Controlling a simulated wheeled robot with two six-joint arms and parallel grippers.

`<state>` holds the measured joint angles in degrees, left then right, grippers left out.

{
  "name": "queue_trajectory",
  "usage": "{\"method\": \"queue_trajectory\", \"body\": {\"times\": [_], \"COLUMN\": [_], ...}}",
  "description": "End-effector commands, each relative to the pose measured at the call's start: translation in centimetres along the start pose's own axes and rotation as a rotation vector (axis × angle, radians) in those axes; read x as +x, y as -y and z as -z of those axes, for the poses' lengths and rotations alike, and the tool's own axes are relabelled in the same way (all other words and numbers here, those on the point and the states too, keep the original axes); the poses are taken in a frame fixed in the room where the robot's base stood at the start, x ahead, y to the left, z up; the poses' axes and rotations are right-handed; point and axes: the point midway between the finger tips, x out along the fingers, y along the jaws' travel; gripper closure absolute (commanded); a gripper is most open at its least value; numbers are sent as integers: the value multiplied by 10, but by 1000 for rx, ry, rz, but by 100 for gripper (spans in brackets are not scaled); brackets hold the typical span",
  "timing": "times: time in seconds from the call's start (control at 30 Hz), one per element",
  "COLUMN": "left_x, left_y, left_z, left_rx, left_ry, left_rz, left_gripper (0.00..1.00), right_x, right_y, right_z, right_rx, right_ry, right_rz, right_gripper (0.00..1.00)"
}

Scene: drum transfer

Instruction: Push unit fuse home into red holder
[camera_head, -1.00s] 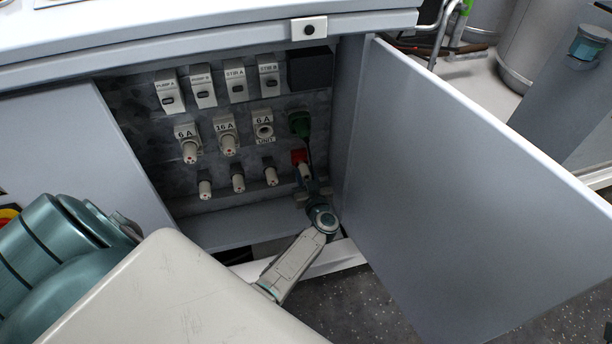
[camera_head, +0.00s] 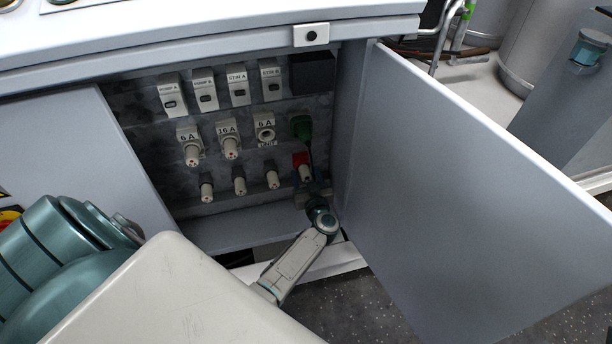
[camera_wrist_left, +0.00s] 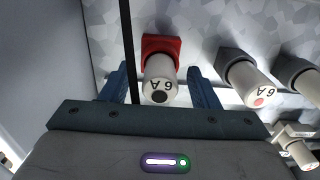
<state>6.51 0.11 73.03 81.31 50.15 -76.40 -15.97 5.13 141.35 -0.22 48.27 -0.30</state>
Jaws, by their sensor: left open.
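The unit fuse is a pale cylinder marked 6 A with a black dot on its end, in the left wrist view (camera_wrist_left: 160,82) and the head view (camera_head: 306,173). It sits in the red holder, in the head view (camera_head: 300,158) and the left wrist view (camera_wrist_left: 171,43), at the right of the bottom row. How deep it sits I cannot tell. My left gripper, in the head view (camera_head: 314,190) and the left wrist view (camera_wrist_left: 158,72), is open, its blue fingers either side of the fuse with gaps. My right gripper is not in view.
A green part (camera_head: 301,127) is above the red holder. A dark thin cord (camera_wrist_left: 127,45) hangs left of the fuse. The open door (camera_head: 460,190) stands close right.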

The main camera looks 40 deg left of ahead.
Motion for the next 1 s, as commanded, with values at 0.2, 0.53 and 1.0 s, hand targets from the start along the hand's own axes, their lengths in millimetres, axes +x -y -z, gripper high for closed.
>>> {"method": "queue_trajectory", "body": {"times": [0.2,0.53,1.0], "left_x": [-34,-94,-105], "left_y": [0,0,0], "left_z": [1,0,0], "left_rx": [-2,-1,0], "left_ry": [5,3,0], "left_rz": [1,0,0], "left_gripper": [45,45,45], "right_x": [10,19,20], "right_y": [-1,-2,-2], "right_z": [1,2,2], "right_rx": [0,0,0], "right_ry": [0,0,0], "right_rz": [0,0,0], "right_gripper": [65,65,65]}}
